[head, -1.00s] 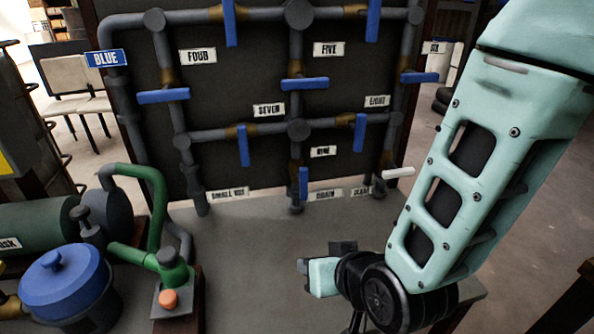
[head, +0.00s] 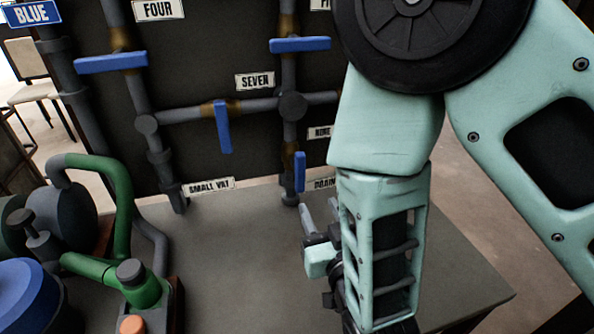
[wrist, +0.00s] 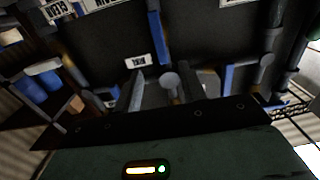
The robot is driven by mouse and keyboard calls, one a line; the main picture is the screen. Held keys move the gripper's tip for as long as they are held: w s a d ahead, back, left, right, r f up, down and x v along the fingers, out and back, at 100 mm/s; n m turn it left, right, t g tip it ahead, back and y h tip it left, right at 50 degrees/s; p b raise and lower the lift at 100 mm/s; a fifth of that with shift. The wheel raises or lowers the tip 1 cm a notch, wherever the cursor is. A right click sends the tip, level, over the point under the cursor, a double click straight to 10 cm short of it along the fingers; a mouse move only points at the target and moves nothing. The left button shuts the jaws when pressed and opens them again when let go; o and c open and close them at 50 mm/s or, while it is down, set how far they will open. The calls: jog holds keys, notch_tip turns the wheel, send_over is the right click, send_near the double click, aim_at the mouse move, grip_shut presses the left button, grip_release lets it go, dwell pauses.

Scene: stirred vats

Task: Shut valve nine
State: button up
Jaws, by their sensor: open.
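The label NINE (head: 320,132) is on the dark panel, partly hidden by my arm. Just below and left of it, a blue lever (head: 300,172) stands upright, in line with the vertical pipe above the DRAIN label. In the wrist view, which is upside down, the NINE label (wrist: 138,61) and the blue lever (wrist: 154,22) show near the top middle. My gripper (head: 320,214) is open and empty, in front of and below the lever, apart from it. Its two grey fingers also show in the wrist view (wrist: 162,88), pointing toward the panel.
Other blue levers are near, one under SEVEN (head: 223,127) and one higher up (head: 300,44). The grey bench top (head: 240,260) is clear in the middle. A green pump (head: 140,285) and a blue-lidded vat (head: 25,295) stand at left.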

aim_at(301, 172)
jog(key=b+x, duration=0.6)
jog(key=x, duration=0.9)
jog(key=shift+w, duration=0.15)
grip_shut()
